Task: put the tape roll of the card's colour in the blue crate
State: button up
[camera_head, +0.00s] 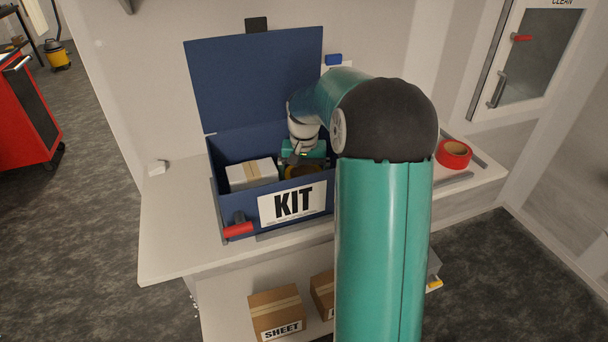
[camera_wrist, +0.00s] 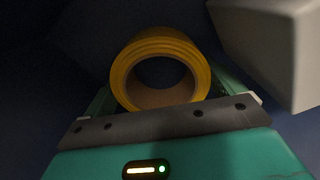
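The blue crate (camera_head: 240,146) marked KIT stands on the white bench with its lid up. A yellow tape roll (camera_wrist: 162,68) is inside it, its hole facing the wrist camera. The roll also shows partly in the head view (camera_head: 300,173), behind the crate's front wall. My gripper (camera_head: 303,152) reaches down into the crate. In the wrist view my gripper (camera_wrist: 165,98) has its fingers spread wide, one on each side of the roll, and looks open. Contact with the roll is hard to judge. A red tape roll (camera_head: 453,153) lies on the bench at the right. I cannot identify the card's colour.
A white box (camera_head: 252,174) sits in the crate's left part, close beside the roll. A red-handled tool (camera_head: 238,228) is at the crate's front left corner. Cardboard boxes (camera_head: 276,312) stand on the shelf below. The bench left of the crate is mostly clear.

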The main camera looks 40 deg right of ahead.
jog(key=shift+o, duration=0.6)
notch_tip(320, 180, up, 12)
jog(key=s+a+r+n+t, duration=0.1)
jog(key=s+a+r+n, duration=0.2)
jog(key=a, duration=0.4)
jog(key=s+a+f+n+t, duration=0.2)
jog(key=s+a+n+t, duration=0.2)
jog(key=s+a, duration=1.3)
jog(key=shift+s+a+f+t, duration=0.2)
jog(key=shift+s+f+t, duration=0.1)
jog(key=shift+s, duration=1)
